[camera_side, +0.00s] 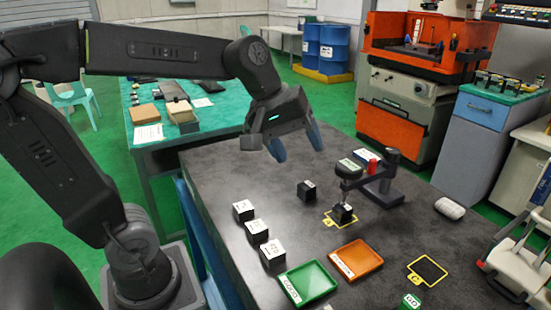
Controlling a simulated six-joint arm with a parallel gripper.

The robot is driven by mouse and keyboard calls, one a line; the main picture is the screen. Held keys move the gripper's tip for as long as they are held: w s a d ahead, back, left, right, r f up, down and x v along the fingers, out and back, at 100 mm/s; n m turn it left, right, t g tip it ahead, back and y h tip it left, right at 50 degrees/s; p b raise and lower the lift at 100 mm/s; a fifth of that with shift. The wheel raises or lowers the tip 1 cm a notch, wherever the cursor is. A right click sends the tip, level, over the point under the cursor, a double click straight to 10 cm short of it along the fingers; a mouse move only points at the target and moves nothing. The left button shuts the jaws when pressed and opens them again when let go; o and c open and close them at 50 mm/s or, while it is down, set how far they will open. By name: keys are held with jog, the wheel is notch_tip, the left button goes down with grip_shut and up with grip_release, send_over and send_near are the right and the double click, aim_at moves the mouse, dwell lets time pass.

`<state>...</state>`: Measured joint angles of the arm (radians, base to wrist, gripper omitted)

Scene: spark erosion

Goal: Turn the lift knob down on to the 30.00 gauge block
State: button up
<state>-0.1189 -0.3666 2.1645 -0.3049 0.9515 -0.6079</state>
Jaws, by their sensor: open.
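A dark gauge stand (385,186) with a dial head (350,168) stands on the dark bench. A red part (373,165) shows near its post; I cannot tell whether this is the lift knob. A small dark block (343,214) with a light top sits below the dial head, in a yellow-outlined square (329,222). Its marking is unreadable, and whether the gauge tip touches it is too small to tell. My gripper (300,154) is in the air left of the stand, its two blue fingers spread, with nothing between them.
Another dark block (307,191) lies left of the stand. Several white-topped blocks (257,231) line the bench's left side. A green tray (308,283), an orange tray (356,260) and an empty yellow-outlined square (428,271) are in front. A white roll (449,208) lies right.

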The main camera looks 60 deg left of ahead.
jog(key=s+m, duration=0.1)
jog(key=s+f+m, duration=0.1)
jog(key=s, duration=0.1)
jog(key=s+m, duration=0.1)
jog(key=shift+s+d+f+m+y, duration=0.1)
jog(key=shift+s+f+m+y, duration=0.1)
jog(key=shift+f+m+y, duration=0.2)
notch_tip(320, 180, up, 6)
jog(key=m+g, duration=0.1)
jog(key=m, duration=1.1)
send_over(392, 150)
jog(key=s+a, duration=0.3)
jog(key=s, duration=0.2)
jog(key=shift+h, duration=0.4)
jog(key=x, duration=1.3)
jog(key=shift+w+d+f, duration=0.2)
jog(key=shift+w+d, duration=0.1)
jog(key=c, duration=0.9)
jog(key=shift+c, duration=0.2)
